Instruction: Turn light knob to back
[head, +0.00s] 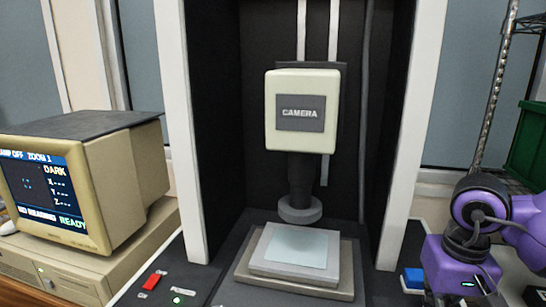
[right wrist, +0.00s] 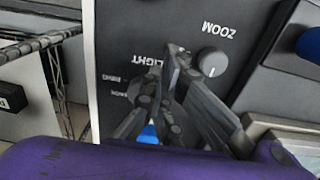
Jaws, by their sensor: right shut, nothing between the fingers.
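In the right wrist view a dark control panel (right wrist: 185,22) carries upside-down lettering. The LIGHT label (right wrist: 141,66) is partly covered by my right gripper (right wrist: 175,62), with small position labels beside it, one reading RING (right wrist: 112,78). The light knob itself is not visible; my gripper covers that area, and I cannot tell if they touch. My right gripper is shut and empty over the panel. In the head view the monitor (head: 46,192) reads LAMP OFF and DARK. My left gripper is not in view.
The zoom knob (right wrist: 212,62) sits close to my right fingers. In the head view, the camera unit (head: 301,135) hangs over a stage (head: 295,250) between white posts. A blue button (head: 412,278) lies left of my purple right arm, and a red switch (head: 155,279) is at front left.

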